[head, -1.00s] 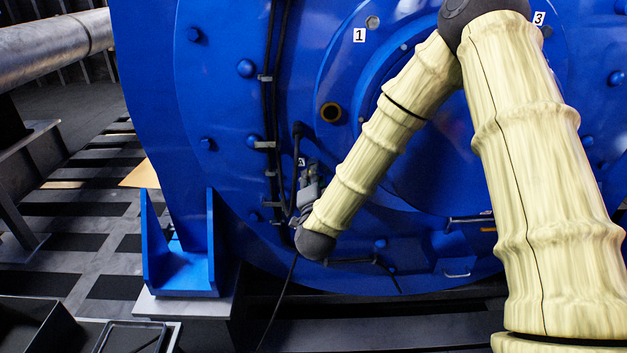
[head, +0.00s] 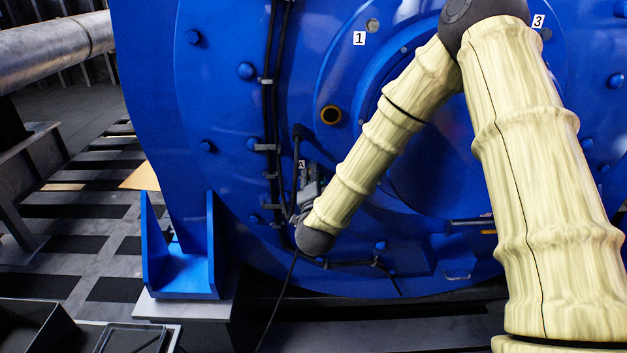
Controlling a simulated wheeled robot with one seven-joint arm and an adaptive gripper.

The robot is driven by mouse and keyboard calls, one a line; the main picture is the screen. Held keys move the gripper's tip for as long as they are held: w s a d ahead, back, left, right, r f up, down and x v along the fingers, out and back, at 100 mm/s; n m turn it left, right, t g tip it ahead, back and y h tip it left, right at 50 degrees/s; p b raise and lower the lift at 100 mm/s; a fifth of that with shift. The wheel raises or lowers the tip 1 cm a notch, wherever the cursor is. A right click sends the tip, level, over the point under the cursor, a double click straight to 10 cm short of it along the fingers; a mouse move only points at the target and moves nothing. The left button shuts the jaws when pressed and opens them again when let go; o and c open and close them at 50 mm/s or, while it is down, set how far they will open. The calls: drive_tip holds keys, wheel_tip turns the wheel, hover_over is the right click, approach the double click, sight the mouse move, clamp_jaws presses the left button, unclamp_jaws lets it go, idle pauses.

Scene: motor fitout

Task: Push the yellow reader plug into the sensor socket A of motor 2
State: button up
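The blue motor (head: 225,120) fills most of the head view. A small label A (head: 302,163) sits on its face, left of my forearm. My gripper (head: 309,190) is by this label, at the far end of my cream-sleeved arm. Only a small grey part of it shows past the dark wrist joint. Its fingertips cannot be made out, so I cannot tell whether it is open or shut. The yellow reader plug cannot be made out, and the socket at A is hidden or too small to tell. A black cable (head: 278,303) hangs down from near the wrist.
Black cables in clips (head: 268,148) run down the motor face, left of my gripper. A yellow-ringed port (head: 331,114) is above it. Labels 1 (head: 359,39) and 3 (head: 538,21) mark the face. A blue bracket (head: 181,270) stands lower left, near a dark open box (head: 35,325).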

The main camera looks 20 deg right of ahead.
drive_tip(key=shift+w+d, duration=0.25)
drive_tip(key=shift+w, duration=0.4)
drive_tip(key=o, duration=1)
drive_tip(key=v, duration=1.2)
